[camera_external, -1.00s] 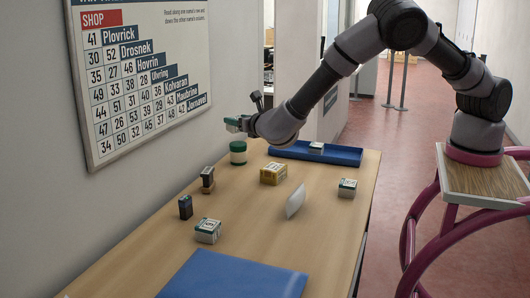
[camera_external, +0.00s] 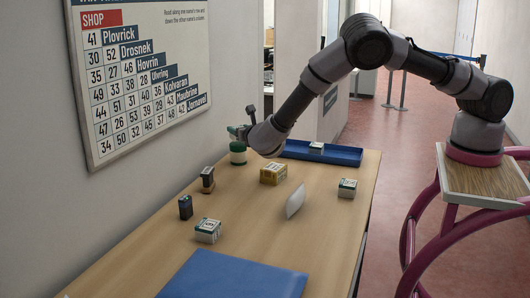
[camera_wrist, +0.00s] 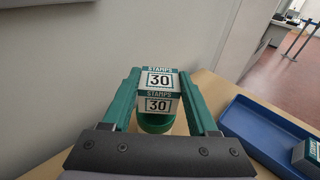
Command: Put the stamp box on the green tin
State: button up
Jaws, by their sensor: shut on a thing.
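The stamp box (camera_wrist: 158,80), white with green bands and marked "STAMPS 30", is between the two green fingers of my gripper (camera_wrist: 158,92) in the wrist view. My gripper is shut on it. The green tin (camera_external: 238,154), with a pale band, stands at the far left of the counter by the wall. In the wrist view the tin (camera_wrist: 155,123) shows just below the box, mostly hidden by it. In the external view my gripper (camera_external: 239,133) is right above the tin. I cannot tell whether the box touches the tin's top.
A blue tray (camera_external: 348,156) with a small box (camera_external: 316,147) lies right of the tin. A yellow box (camera_external: 273,173), white card (camera_external: 295,201), two more stamp boxes (camera_external: 347,188) (camera_external: 208,231) and dark small boxes (camera_external: 186,207) (camera_external: 207,174) stand nearer. A blue mat (camera_external: 233,276) lies in front.

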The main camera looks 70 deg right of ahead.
jog(key=shift+f, duration=0.75)
jog(key=shift+f, duration=0.1)
jog(key=o, duration=1.4)
